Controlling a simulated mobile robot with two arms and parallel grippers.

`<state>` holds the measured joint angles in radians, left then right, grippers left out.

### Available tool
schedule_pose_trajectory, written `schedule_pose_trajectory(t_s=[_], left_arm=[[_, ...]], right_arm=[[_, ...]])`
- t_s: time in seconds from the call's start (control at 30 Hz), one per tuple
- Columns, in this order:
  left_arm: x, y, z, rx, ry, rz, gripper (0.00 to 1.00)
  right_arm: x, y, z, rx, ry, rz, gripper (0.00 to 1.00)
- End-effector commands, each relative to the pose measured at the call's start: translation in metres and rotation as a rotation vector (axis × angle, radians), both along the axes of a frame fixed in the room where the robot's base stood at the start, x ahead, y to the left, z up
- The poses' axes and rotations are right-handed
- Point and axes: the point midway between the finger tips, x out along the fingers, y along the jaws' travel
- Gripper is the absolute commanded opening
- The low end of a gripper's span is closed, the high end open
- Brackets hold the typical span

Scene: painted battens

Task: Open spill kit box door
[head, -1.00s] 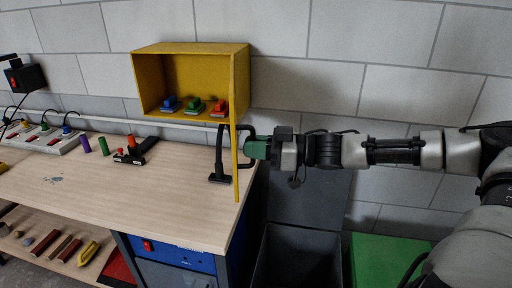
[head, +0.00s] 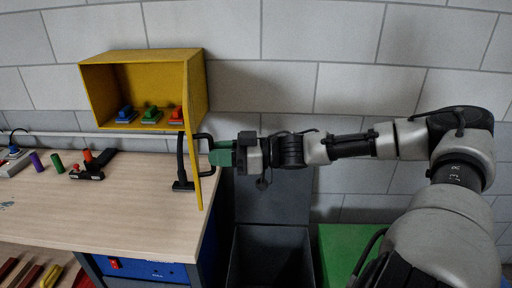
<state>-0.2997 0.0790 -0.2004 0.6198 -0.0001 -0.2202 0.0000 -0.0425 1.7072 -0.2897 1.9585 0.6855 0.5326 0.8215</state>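The yellow spill kit box (head: 92,95) is on the wall above the workbench, its front open. Its yellow door (head: 191,130) stands out from the right side of the box, seen nearly edge-on and reaching below the box. A black handle (head: 203,136) sticks out from the right face of the door. My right gripper (head: 219,153), with green fingertips, comes from the right and is at the handle. The fingertips overlap the handle's outer bar in the picture; whether they are closed on it is not clear. My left gripper is out of view.
Blue (head: 126,114), green (head: 151,115) and red (head: 177,115) items sit inside the box. The workbench (head: 130,205) holds small coloured cylinders and a black tool (head: 95,165). A grey open bin (head: 270,230) and a green box (head: 345,250) stand right of the bench.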

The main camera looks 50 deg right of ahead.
Motion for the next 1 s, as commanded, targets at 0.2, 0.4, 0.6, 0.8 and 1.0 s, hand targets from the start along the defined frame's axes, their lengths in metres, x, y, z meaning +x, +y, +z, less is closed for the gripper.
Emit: schedule_pose_trajectory(t_s=[0.2, 0.4, 0.6, 0.8, 1.0], left_arm=[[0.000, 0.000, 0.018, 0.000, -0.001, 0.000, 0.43], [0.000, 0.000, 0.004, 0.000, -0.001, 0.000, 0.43], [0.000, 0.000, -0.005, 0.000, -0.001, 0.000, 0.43], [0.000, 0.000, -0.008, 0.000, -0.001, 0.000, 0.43], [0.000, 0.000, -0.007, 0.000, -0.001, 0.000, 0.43]], right_arm=[[-0.009, -0.009, 0.005, 0.004, -0.004, 0.000, 0.22], [-0.034, -0.034, -0.002, -0.004, -0.001, -0.003, 0.22], [-0.055, -0.055, -0.002, 0.001, -0.001, -0.003, 0.22], [-0.065, -0.065, 0.000, 0.004, -0.001, -0.003, 0.22], [-0.066, -0.066, 0.000, 0.006, -0.001, -0.002, 0.22]])
